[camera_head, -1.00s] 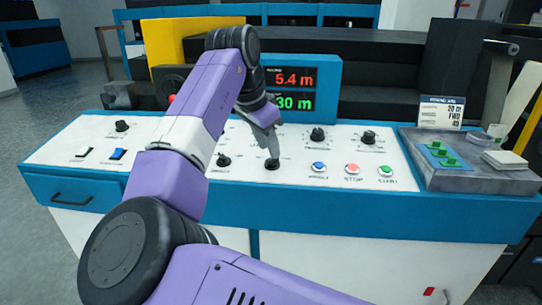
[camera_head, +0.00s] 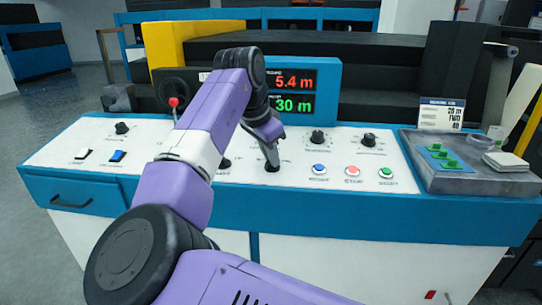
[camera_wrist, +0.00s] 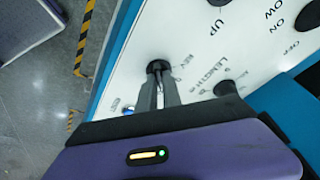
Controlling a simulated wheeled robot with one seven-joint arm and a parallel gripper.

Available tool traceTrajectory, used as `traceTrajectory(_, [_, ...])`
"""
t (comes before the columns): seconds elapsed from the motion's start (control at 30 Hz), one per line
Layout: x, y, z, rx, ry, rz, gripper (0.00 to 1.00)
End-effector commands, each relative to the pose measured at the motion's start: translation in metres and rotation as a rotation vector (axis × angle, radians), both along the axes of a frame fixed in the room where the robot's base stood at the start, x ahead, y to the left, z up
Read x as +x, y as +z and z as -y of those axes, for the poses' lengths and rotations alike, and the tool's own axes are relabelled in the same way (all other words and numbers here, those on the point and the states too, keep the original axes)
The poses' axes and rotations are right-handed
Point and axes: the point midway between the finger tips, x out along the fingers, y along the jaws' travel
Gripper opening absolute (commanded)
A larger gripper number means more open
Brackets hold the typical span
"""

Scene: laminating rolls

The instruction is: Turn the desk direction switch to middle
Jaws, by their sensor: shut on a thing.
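The desk direction switch is a black rotary knob (camera_head: 272,168) on the front part of the white control panel (camera_head: 215,188). In the wrist view the knob (camera_wrist: 157,66) has "REV" printed beside it; its other markings are hidden or too small to read. My gripper (camera_head: 271,160) points down at the knob. In the wrist view the two fingers of my gripper (camera_wrist: 158,84) are shut on the knob. The fingers cover much of it, so I cannot tell its exact setting.
Another black knob (camera_head: 225,163) sits close to the left, partly behind my arm. Two knobs (camera_head: 317,137) (camera_head: 369,139) stand behind right. Blue (camera_head: 319,169), red (camera_head: 352,171) and green (camera_head: 386,172) buttons lie to the right. A display (camera_head: 293,92) rises behind. A grey tray (camera_head: 460,182) stands at right.

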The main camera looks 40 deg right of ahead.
Motion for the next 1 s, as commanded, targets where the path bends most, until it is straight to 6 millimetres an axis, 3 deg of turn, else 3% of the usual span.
traceTrajectory(0.37, [-0.0016, -0.0002, 0.0013, -0.007, 0.064, -0.015, 0.0])
traceTrajectory(1.0, [-0.0045, 0.0, 0.0021, -0.056, 0.55, -0.086, 0.0])
